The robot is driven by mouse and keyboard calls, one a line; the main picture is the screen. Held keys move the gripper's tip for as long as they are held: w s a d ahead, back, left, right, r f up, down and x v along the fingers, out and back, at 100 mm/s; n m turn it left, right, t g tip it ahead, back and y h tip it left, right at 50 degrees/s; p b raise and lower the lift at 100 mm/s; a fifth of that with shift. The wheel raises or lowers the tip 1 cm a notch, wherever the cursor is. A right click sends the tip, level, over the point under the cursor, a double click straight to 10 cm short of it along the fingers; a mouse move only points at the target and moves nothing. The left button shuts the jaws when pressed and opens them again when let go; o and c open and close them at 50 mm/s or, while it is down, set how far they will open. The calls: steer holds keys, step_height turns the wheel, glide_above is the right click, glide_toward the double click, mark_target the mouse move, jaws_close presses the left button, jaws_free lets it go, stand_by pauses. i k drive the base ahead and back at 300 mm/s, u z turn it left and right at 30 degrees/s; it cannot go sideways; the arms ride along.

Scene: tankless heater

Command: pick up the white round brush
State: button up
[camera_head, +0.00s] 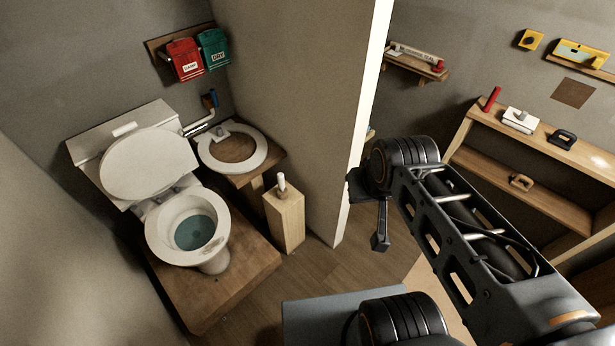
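A short white rounded handle (281,183) sticks up from the top of a tall wooden box (285,218) on the floor, right of the toilet. It looks like the white brush; whatever is inside the box is hidden. My gripper (380,241) hangs at the far end of my arm, right of the box and apart from it, in front of the partition edge. Only a dark finger-like part of it shows, pointing down. Its opening is hidden, and I see nothing held in it.
A toilet (190,228) stands on a wooden platform at left. A wooden stand with a white seat ring (258,150) is behind the box. A partition wall (305,100) separates this area from shelves (540,190) at right. Some floor before the box is clear.

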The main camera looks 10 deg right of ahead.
mark_target(283, 194)
steer(key=z, duration=0.15)
steer(key=i, duration=0.75)
steer(key=u, duration=0.65)
steer(key=i, duration=0.5)
steer(key=u, duration=0.5)
